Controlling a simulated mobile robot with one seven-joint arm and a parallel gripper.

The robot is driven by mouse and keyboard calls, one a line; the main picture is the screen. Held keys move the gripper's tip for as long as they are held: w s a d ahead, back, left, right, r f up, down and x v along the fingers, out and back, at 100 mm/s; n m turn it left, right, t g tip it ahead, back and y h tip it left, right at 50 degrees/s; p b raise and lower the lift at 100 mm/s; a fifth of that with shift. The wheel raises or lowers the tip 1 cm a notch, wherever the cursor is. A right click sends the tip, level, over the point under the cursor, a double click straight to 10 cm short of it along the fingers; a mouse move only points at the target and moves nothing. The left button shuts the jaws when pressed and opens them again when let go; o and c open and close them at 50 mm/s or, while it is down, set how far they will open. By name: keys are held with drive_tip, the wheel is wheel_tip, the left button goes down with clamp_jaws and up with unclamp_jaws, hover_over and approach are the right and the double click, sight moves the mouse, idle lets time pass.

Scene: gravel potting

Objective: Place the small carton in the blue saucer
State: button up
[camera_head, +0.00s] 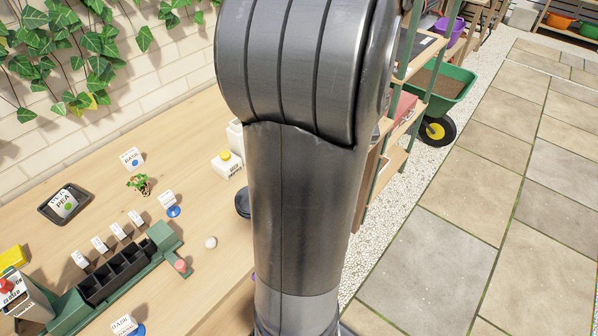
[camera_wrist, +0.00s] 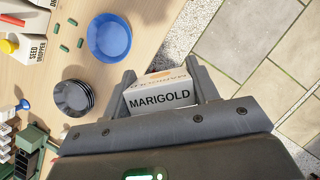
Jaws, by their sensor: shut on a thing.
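The small carton (camera_wrist: 160,98) is white with an orange patch and the word MARIGOLD, and it shows in the wrist view. My gripper (camera_wrist: 163,92) is shut on the carton, with one finger on each side of it. The blue saucer (camera_wrist: 110,38) lies on the wooden table, above and left of the carton in the wrist view. The saucer looks empty, and the carton is apart from it. In the head view my arm hides the carton, my gripper and the blue saucer.
A stack of dark saucers (camera_wrist: 73,97) stands below the blue one. Small green pieces and a bottle marked SEED (camera_wrist: 32,45) lie left of it. The table edge and gravel are to the right. A green tray holder (camera_head: 115,275) and label cards stand on the table.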

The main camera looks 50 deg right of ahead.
drive_tip(key=shift+f, duration=0.4)
drive_tip(key=shift+w+a+f, duration=0.3)
drive_tip(key=shift+w+f, duration=1.55)
drive_tip(key=shift+w, duration=0.05)
drive_tip(key=shift+w+a+f, duration=0.35)
drive_tip(key=shift+w+f, duration=1.5)
drive_tip(key=shift+w, duration=0.1)
drive_tip(key=shift+w+a+f, duration=0.3)
drive_tip(key=shift+w+f, duration=1.55)
drive_tip(key=shift+w, duration=0.05)
drive_tip(key=shift+f, duration=0.1)
drive_tip(key=shift+f, duration=0.25)
drive_tip(key=o, duration=1)
drive_tip(key=shift+r, duration=0.1)
